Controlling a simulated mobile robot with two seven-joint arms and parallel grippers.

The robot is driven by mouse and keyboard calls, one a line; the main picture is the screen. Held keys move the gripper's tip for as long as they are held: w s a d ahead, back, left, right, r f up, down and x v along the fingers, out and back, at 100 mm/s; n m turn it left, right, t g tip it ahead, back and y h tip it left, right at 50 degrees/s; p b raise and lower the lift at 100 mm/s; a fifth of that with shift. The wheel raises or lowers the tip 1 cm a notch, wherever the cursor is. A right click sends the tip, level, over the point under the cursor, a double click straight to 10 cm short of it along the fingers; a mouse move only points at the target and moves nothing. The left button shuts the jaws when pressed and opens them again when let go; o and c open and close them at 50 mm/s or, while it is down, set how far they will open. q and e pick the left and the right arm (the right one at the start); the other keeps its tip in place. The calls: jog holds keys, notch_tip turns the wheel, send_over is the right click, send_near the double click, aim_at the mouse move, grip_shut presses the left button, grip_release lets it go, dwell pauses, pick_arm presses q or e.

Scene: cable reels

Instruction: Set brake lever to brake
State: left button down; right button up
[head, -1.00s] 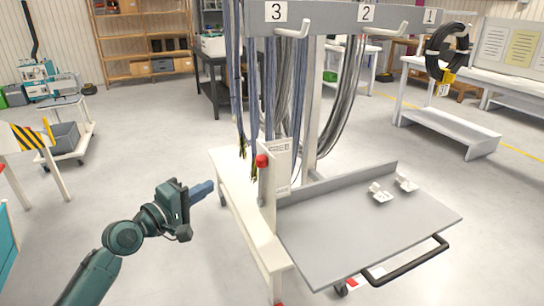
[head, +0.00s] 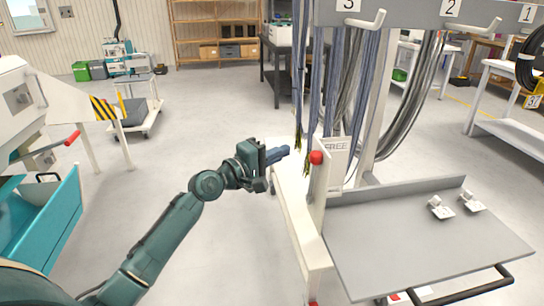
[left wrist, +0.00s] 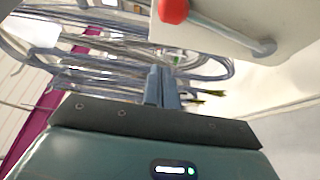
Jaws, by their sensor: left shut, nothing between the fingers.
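The brake lever has a red knob (head: 316,158) on top of a grey rod, at the left face of the cart's upright panel in the head view. A white sign (head: 335,152) reading FREE stands behind it. In the left wrist view the red knob (left wrist: 173,10) is at the top edge, and its rod runs down right to a pivot on the pale panel. My left gripper (head: 284,151) is shut and empty, left of the knob and apart from it. Its fingers (left wrist: 163,86) also show in the left wrist view. My right gripper is out of view.
Grey cables (head: 362,85) hang from the numbered hook rail (head: 415,13) close behind the lever. The cart's grey tray (head: 400,235) lies to the right with small white pieces on it. A teal bin (head: 45,225) stands at left. Open floor lies left of the cart.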

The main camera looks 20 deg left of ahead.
aim_at(313, 179)
pick_arm(q)
jog(key=w+d, duration=0.1)
jog(key=d+p, duration=0.1)
jog(key=d, duration=0.1)
jog(key=w+d+p, duration=0.1)
jog(key=shift+w+d+r, duration=0.15)
jog(key=shift+w+d, duration=0.05)
jog(key=shift+w, duration=0.1)
jog(key=shift+s+d, duration=0.4)
jog(key=shift+s, duration=0.05)
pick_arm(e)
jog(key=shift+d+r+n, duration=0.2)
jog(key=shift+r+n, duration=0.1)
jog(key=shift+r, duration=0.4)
pick_arm(q)
jog(key=shift+f, duration=0.25)
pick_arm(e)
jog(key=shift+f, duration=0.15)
